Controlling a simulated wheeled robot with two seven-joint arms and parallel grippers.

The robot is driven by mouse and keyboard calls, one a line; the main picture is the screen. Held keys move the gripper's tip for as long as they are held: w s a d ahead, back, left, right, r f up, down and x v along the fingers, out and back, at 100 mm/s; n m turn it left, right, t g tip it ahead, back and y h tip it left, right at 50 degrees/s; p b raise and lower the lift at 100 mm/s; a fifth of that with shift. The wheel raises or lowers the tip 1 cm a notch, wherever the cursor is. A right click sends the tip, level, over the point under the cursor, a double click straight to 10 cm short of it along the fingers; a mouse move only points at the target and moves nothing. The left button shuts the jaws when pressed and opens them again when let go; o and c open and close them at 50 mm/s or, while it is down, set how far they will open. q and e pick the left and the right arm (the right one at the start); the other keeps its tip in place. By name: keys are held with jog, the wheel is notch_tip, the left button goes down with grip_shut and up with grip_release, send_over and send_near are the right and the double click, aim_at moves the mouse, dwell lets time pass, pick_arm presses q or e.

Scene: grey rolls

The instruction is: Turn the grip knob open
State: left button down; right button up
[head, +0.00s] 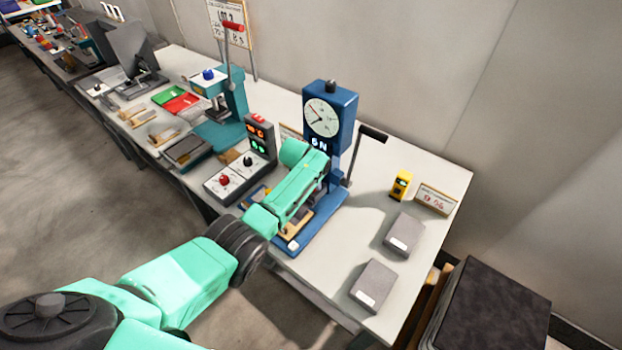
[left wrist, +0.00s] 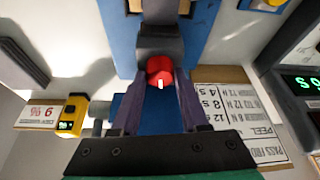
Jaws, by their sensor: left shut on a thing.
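The red grip knob (left wrist: 158,66) with a white mark shows in the left wrist view, in front of a dark grey block on the blue tester. The mark points down toward my gripper's base in that view. My left gripper (left wrist: 161,82) has its two dark fingers on either side of the knob and is shut on it. In the head view the blue tester (head: 345,112) stands on the table with a round dial and "6 N" on its front. My green arm hides the knob and fingers there. My right gripper is not in view.
A black lever handle (head: 372,133) sticks out right of the tester. A control box (head: 240,178) with red and black knobs stands left. Two grey blocks (head: 404,234) (head: 373,286), a yellow device (head: 401,185) and a sign (head: 436,199) are on the right. Table (head: 345,220) between is clear.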

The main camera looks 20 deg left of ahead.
pick_arm(q)
jog(key=shift+d+n+y, duration=0.1)
jog(key=shift+n+y, duration=0.2)
jog(key=shift+n, duration=0.6)
jog(key=shift+n+y+b, duration=0.35)
jog(key=shift+n+y, duration=0.05)
jog(key=shift+n, duration=0.5)
jog(key=shift+w+d+n+y+b, duration=0.1)
jog(key=shift+n+y+b, duration=0.75)
jog(key=shift+n, duration=0.95)
jog(key=shift+r, duration=0.1)
jog(key=shift+c, duration=2)
grip_release()
